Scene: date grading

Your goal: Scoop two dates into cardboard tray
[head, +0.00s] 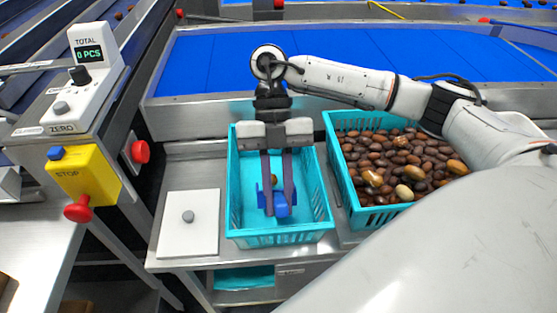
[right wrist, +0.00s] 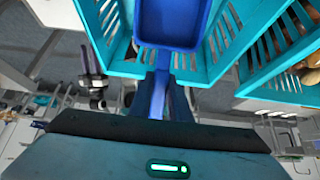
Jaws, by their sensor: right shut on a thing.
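My right gripper (head: 278,210) points down over the left teal basket (head: 233,190), shut on the handle of a blue scoop (head: 281,205). In the right wrist view the scoop's pan (right wrist: 172,22) looks empty. A small brown date (head: 274,180) shows between the fingers, apparently in the left basket. Many dates (head: 385,160) fill the right teal basket (head: 343,207). A brown edge (head: 6,284) is cut off at lower left; I cannot tell whether it is the cardboard tray. A pair of purplish fingers, seemingly my left gripper (right wrist: 92,62), shows small in the wrist view.
A white plate with a grey knob (head: 188,217) lies left of the baskets. A counter box (head: 88,75) reads 0 PCS. A yellow stop box (head: 85,180) with a red button stands at left. A blue conveyor (head: 210,60) runs behind.

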